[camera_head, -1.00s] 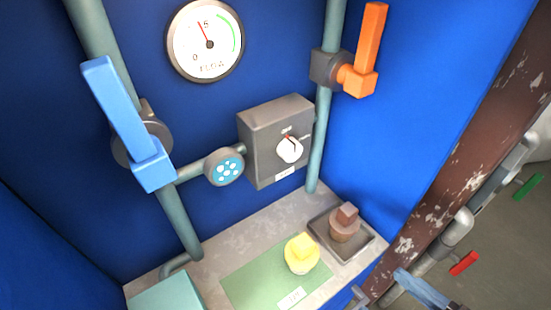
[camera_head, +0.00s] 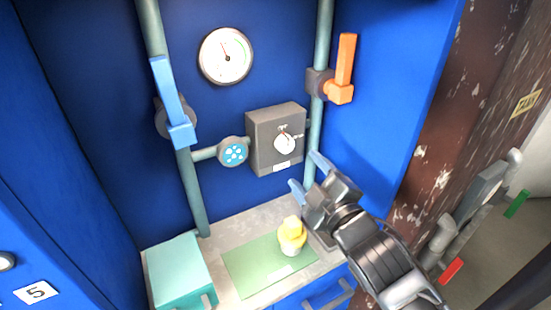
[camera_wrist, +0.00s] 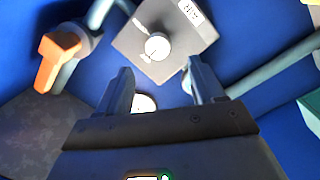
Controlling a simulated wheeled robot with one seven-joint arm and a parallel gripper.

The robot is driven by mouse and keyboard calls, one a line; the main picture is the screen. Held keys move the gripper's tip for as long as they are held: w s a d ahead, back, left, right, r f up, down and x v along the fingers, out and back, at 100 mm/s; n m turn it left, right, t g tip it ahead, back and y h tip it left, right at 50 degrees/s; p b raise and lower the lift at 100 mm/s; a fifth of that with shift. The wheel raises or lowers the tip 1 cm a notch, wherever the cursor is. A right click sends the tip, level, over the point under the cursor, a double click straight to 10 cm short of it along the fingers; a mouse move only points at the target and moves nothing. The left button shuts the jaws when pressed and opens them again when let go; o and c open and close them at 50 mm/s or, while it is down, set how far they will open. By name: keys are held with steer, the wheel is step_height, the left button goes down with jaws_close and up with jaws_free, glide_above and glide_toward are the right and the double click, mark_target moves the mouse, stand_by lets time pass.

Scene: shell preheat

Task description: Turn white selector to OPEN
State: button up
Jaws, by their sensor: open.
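The white selector (camera_head: 284,143) is a round knob on the front of a grey box (camera_head: 262,134) fixed to the blue back wall. Its dark pointer mark points up and to the left in the head view, towards a small label too blurred to read. My gripper (camera_head: 309,174) is open and empty, below and to the right of the box. In the wrist view the white selector (camera_wrist: 157,46) shows beyond and between the fingers of my gripper (camera_wrist: 159,82), apart from them. A second white round shape (camera_wrist: 143,103) is partly hidden by the gripper body.
An orange lever (camera_head: 345,65) stands on the right pipe and a blue lever (camera_head: 172,100) on the left pipe. A gauge (camera_head: 226,56) is above. A yellow-topped piece (camera_head: 291,235) stands on the green mat (camera_head: 240,271), beside a teal box (camera_head: 178,265).

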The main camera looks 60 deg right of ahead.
mark_target(288, 147)
steer(key=shift+p+x, duration=0.95)
steer(key=shift+x, duration=3.1)
steer(key=shift+r, duration=0.15)
steer(key=c, duration=1.1)
